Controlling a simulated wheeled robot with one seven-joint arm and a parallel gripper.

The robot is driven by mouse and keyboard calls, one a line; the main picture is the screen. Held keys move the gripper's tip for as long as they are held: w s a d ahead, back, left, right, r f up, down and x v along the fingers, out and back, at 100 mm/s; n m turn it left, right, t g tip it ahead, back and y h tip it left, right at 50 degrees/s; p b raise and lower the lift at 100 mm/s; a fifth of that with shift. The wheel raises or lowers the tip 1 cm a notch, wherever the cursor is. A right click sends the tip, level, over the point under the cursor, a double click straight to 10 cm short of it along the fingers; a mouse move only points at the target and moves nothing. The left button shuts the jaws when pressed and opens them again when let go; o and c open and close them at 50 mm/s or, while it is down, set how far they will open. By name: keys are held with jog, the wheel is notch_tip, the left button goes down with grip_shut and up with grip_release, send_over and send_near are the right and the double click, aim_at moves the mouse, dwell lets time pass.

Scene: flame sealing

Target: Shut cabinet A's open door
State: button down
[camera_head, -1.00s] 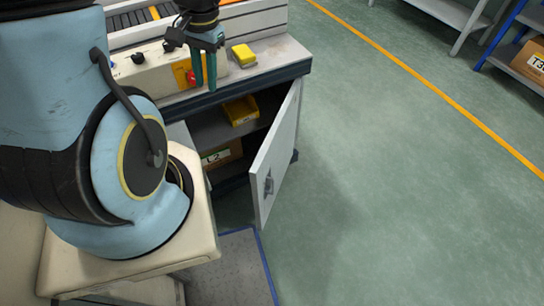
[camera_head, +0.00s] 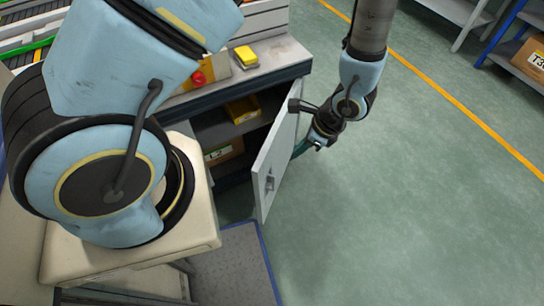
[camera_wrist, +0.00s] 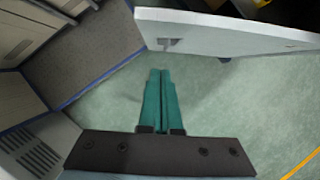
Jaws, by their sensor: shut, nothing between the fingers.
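Cabinet A (camera_head: 290,72) has its light grey door (camera_head: 277,160) standing open, swung out toward the floor. A handle (camera_head: 269,183) sits near the door's free edge. The door also spans the top of the wrist view (camera_wrist: 225,32). My gripper (camera_head: 301,149) is on the right side of the door, partly hidden behind its edge in the head view. Its green fingers are shut together and empty in the wrist view (camera_wrist: 160,82), pointing toward the door. I cannot tell whether they touch it.
Inside the cabinet are a yellow bin (camera_head: 241,110) and a cardboard box (camera_head: 224,150). A yellow block (camera_head: 245,57) and a red button (camera_head: 198,78) are on top. A blue-edged grey mat (camera_head: 230,265) lies in front. The floor to the right (camera_head: 400,200) is clear.

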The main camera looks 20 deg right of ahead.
jog(key=w+a+f, duration=0.4)
jog(key=a+f, duration=0.2)
jog(key=f, duration=0.2)
jog(key=shift+w+f, duration=0.25)
jog(key=shift+w, duration=0.1)
